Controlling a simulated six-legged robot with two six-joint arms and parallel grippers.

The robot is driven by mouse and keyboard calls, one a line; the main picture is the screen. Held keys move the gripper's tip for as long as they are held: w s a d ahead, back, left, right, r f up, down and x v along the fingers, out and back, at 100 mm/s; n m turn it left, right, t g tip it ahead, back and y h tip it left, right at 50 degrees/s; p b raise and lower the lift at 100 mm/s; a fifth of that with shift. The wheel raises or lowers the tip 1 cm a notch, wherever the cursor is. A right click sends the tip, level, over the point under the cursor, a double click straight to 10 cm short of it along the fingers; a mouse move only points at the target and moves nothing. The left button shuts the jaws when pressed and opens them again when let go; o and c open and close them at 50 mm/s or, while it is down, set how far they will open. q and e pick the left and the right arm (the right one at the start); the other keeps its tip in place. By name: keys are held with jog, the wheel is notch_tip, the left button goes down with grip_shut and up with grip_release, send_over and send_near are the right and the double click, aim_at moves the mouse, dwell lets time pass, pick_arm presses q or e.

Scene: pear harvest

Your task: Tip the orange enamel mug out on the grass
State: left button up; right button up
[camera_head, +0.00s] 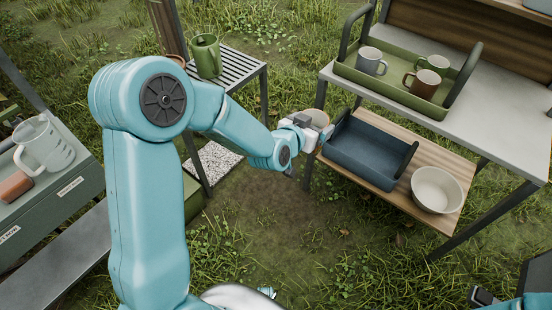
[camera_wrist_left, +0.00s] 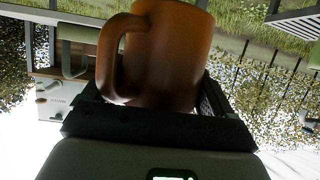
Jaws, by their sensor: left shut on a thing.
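The orange enamel mug (camera_wrist_left: 170,55) fills the upper middle of the left wrist view, its handle to the left. My left gripper (camera_wrist_left: 150,105) is shut on it. In the head view my left gripper (camera_head: 304,124) is beside the blue tray, over the ground between the slatted table and the shelf unit. A pale round part of the mug (camera_head: 317,117) shows just past the gripper; most of the mug is hidden there. I cannot tell what is inside. A dark part of my right gripper (camera_head: 483,296) shows at the bottom right; its jaws are unclear.
A green tray (camera_head: 400,91) with several mugs stands on the grey top at right. Below are a blue tray (camera_head: 365,165) and a cream bowl (camera_head: 436,190). A green watering can (camera_head: 206,56) stands on the slatted table. Grass and bare soil (camera_head: 270,215) lie open in the middle.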

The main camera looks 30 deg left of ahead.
pick_arm(q)
jog(key=w+a+f+b, duration=0.3)
jog(key=a+f+b, duration=0.4)
jog(key=a+f, duration=0.8)
jog(key=w+a+f+y+b, duration=0.1)
jog(key=w+a+f+b, duration=0.2)
jog(key=a+f+b, duration=0.5)
jog(key=a+f, duration=0.7)
jog(key=f, duration=0.1)
jog(key=shift+n, duration=0.4)
jog(key=shift+d+b, duration=0.15)
jog(key=shift+b, duration=0.25)
